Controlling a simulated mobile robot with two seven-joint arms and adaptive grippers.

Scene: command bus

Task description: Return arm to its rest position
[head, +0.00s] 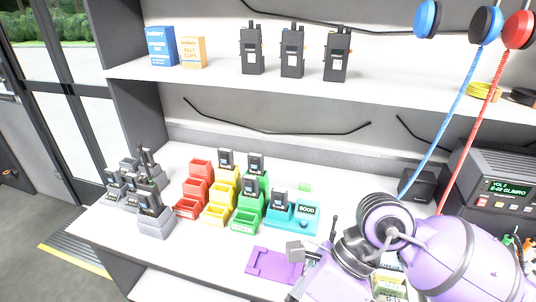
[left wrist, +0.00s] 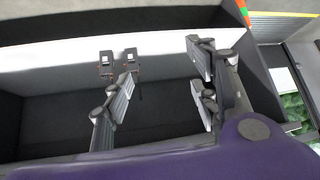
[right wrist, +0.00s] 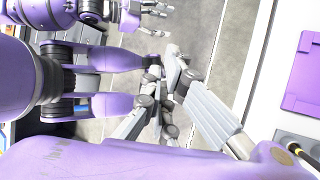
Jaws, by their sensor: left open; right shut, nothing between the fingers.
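My right arm (head: 455,255) is purple and reaches in from the lower right of the head view, in front of the counter. My right gripper (right wrist: 172,68) is shut and empty in the right wrist view, over grey floor beside the white counter edge. My left gripper (left wrist: 160,68) is open and empty in the left wrist view, with its fingers wide apart before a white counter edge and dark space below it. My left arm does not show in the head view.
A radio console (head: 495,185) stands at right. Coiled cords hang nearby.

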